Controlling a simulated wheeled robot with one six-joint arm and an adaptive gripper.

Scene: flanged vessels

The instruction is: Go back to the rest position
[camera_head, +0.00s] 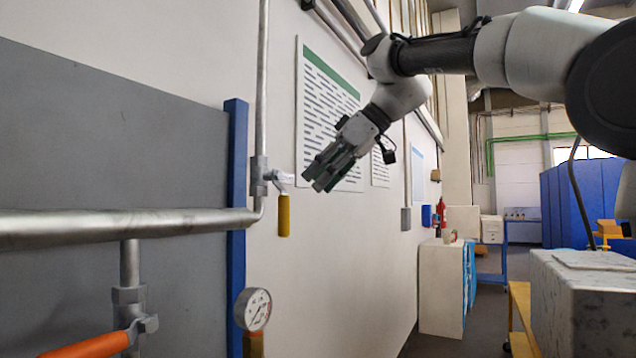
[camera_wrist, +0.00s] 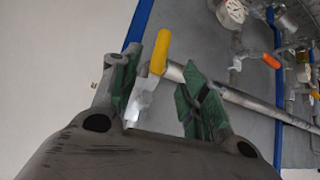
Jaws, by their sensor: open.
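My gripper (camera_head: 323,175) hangs in the air in front of the white wall, in the middle of the head view. It points down and to the left, and its jaws are apart and empty. In the wrist view the two green-padded fingers (camera_wrist: 155,95) stand spread. A small valve with a yellow handle (camera_head: 283,215) sits on the thin vertical pipe, to the left of my gripper, and the handle hangs down. In the wrist view the yellow handle (camera_wrist: 160,52) shows between the fingers, beyond the fingertips; its exact distance cannot be told.
A thick horizontal pipe (camera_head: 120,224) runs along the grey panel (camera_head: 90,130). Below are a pressure gauge (camera_head: 252,309) and an orange-handled valve (camera_head: 92,346). A blue post (camera_head: 236,200) stands at the panel's edge. A white cabinet (camera_head: 441,288) and a grey block (camera_head: 590,310) stand at the right.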

